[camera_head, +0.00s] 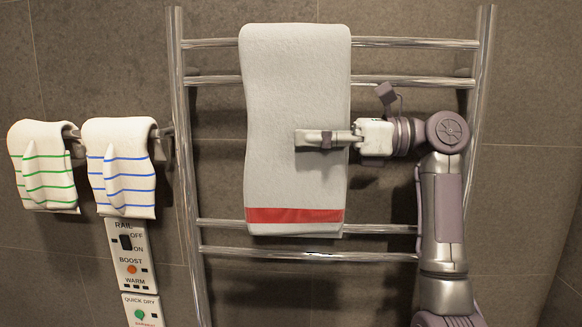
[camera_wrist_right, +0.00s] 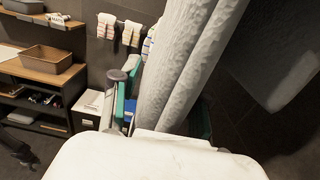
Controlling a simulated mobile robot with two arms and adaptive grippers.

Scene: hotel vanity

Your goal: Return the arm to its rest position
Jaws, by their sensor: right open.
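A long white towel with a red band (camera_head: 294,180) hangs over the upper bars of the chrome towel rail (camera_head: 182,150). My right gripper (camera_head: 308,138) is in front of the towel at mid height, with its arm coming from the right. Its jaws are open. In the right wrist view, the folded towel (camera_wrist_right: 190,65) rises close in front of the gripper (camera_wrist_right: 160,118), between its two teal-padded fingers as seen there. Whether the fingers touch the cloth cannot be told. My left gripper is not in view.
A green-striped towel (camera_head: 45,165) and a blue-striped towel (camera_head: 122,168) hang left of the rail. Below them is a switch panel (camera_head: 128,255). The right wrist view shows a wooden shelf unit (camera_wrist_right: 22,70) with a brown basket (camera_wrist_right: 46,60), and dark floor at right.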

